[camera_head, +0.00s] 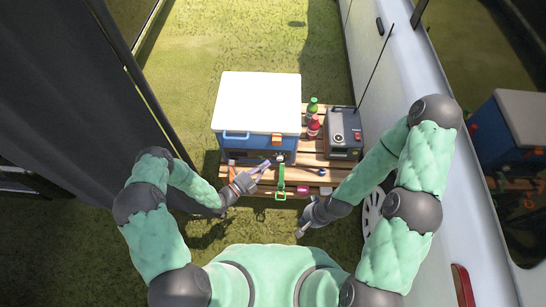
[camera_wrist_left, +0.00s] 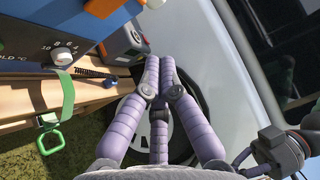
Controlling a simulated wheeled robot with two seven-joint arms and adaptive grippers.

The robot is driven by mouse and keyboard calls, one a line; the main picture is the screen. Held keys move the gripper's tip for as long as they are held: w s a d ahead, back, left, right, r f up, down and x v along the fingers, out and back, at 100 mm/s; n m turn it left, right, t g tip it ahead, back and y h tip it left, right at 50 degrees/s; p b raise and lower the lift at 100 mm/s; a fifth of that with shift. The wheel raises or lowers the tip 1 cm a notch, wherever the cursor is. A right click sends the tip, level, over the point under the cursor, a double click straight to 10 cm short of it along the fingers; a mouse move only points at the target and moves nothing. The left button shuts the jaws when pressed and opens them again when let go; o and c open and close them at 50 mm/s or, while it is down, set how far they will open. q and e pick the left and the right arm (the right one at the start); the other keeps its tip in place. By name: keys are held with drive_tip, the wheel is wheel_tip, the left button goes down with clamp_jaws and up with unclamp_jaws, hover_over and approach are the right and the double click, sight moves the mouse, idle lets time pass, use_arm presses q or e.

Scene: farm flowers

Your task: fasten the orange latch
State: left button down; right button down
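The cooler box (camera_head: 258,100) has a white lid and a blue body and stands on a wooden pallet table. Its orange latch (camera_head: 276,140) is on the front, just under the lid; I cannot tell whether it is fastened. In the left wrist view an orange piece (camera_wrist_left: 101,8) on the blue front shows at the top edge, probably this latch. My left gripper (camera_head: 268,164) is in front of the cooler, below and left of the latch, apart from it. In the left wrist view its fingers (camera_wrist_left: 159,62) are together and empty. My right gripper (camera_head: 300,234) hangs low, in front of the table; its fingers are unclear.
A green strap with a buckle (camera_head: 280,190) hangs over the table's front edge. Green and red bottles (camera_head: 313,123) and a grey radio-like box (camera_head: 344,133) stand right of the cooler. Small tools lie along the front. A white vehicle (camera_head: 415,70) is on the right, dark fabric on the left.

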use_arm(q)
drive_tip(key=shift+p+v, duration=0.3)
drive_tip(key=shift+v, duration=2.4)
drive_tip(key=shift+s+d+r, duration=0.1)
drive_tip(key=shift+d+r, duration=0.05)
drive_tip(key=shift+r, duration=0.1)
drive_tip(key=s+d+m+g+h, duration=0.1)
drive_tip(key=s+d+m+g, duration=0.7)
drive_tip(key=s+m+g, duration=0.5)
drive_tip(key=s+a+f+m+g+y, duration=0.2)
drive_tip(key=s+a+m+g+y, duration=0.25)
drive_tip(key=s+m, duration=0.6)
drive_tip(key=w+a+r+m+t+y, duration=0.2)
drive_tip(key=w+a+m+t+y, duration=0.2)
drive_tip(key=m, duration=1.4)
drive_tip(key=shift+w+r+t+y, duration=0.3)
drive_tip(key=shift+w+t+y, duration=0.15)
drive_tip(key=shift+w+y, duration=0.6)
